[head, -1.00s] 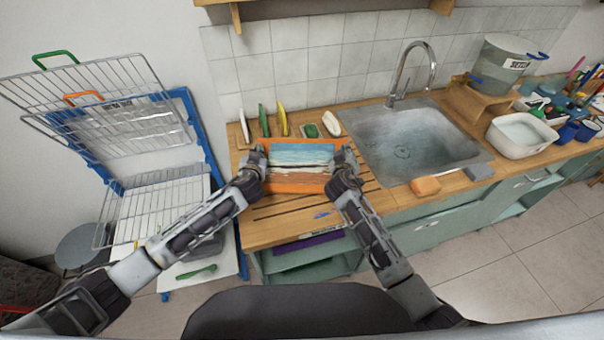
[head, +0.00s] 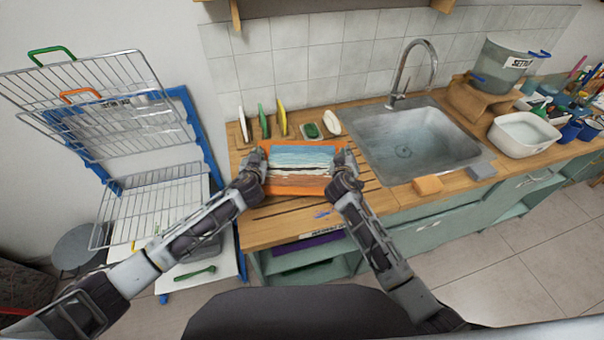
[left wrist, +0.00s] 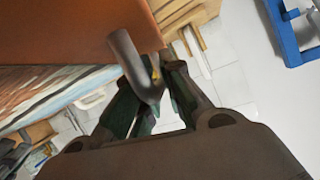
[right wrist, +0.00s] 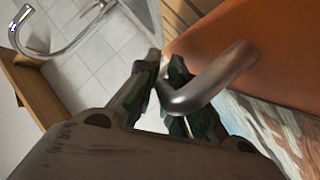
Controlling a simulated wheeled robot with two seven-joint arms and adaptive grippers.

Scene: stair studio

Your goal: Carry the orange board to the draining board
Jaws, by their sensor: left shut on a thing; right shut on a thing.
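The orange board (head: 298,190) carries a painted sheet (head: 302,163) with blue, white and brown bands. It is over the grooved wooden draining board (head: 268,230) left of the sink; I cannot tell whether it touches the wood. My left gripper (head: 259,163) is shut on the metal handle (left wrist: 135,65) at the board's left side. My right gripper (head: 343,164) is shut on the handle (right wrist: 210,80) at its right side. The wrist views show the orange underside or edge close by. The board hides part of the draining board.
The sink (head: 405,145) with a tall tap (head: 432,70) is to the right. Upright coloured items (head: 264,120) and a green scrubber (head: 312,130) stand along the wall behind. A wire drying rack (head: 150,205) is at left. An orange sponge (head: 428,185) lies at the counter's front edge.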

